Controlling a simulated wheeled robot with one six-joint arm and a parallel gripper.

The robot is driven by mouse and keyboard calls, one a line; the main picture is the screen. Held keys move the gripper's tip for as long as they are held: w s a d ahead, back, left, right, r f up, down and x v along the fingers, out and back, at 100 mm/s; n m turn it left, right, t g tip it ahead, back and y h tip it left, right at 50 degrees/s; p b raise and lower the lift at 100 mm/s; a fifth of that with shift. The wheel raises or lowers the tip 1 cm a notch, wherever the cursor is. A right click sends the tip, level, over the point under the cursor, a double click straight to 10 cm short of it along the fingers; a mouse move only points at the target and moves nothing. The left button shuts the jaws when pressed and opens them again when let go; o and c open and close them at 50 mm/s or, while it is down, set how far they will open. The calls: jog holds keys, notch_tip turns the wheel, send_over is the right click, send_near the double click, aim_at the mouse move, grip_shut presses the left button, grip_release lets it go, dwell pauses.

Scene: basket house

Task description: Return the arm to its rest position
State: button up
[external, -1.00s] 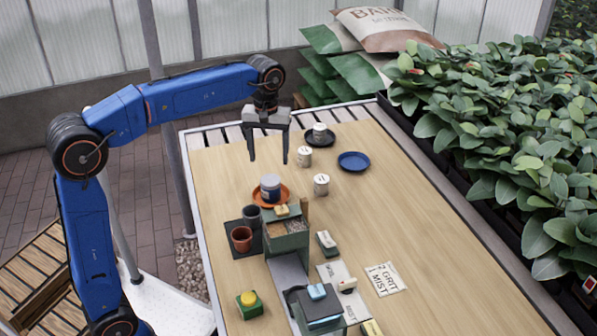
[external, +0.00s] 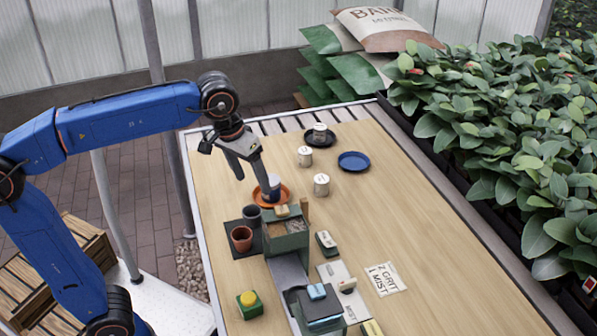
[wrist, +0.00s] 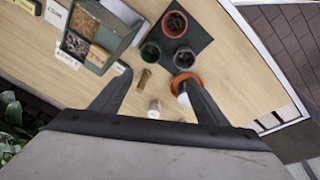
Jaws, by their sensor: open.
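My gripper (external: 255,187) hangs open above the left side of the wooden table (external: 400,230), tilted, with its fingers pointing down and to the right. One finger crosses in front of the white-and-blue can (external: 275,183) on the orange saucer (external: 285,197) in the external view; I cannot tell the exact gap between them. In the wrist view, my gripper's two fingers (wrist: 157,80) are spread with nothing held between them. The right finger there partly hides the orange saucer (wrist: 182,77) and its can.
White cans (external: 321,185), a blue plate (external: 354,161) and a dark plate (external: 319,143) are farther back. Plants line the right edge.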

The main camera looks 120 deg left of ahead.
jog(key=d+f+m+t, duration=0.1)
jog(key=d+f+m, duration=0.3)
jog(key=d, duration=0.7)
jog(key=d+f+m+t, duration=0.1)
jog(key=d+f+m, duration=0.25)
jog(key=d, duration=0.65)
jog(key=s+d+f+m+h, duration=0.1)
jog(key=s+d+f+m, duration=0.3)
jog(key=d+f, duration=0.3)
jog(key=s+d+f+m+t+h, duration=0.1)
jog(key=s+d+f+m, duration=0.2)
jog(key=d+f, duration=0.4)
jog(key=shift+s+d+f+m, duration=0.35)
jog(key=shift+s+d, duration=0.1)
jog(key=shift+s, duration=0.45)
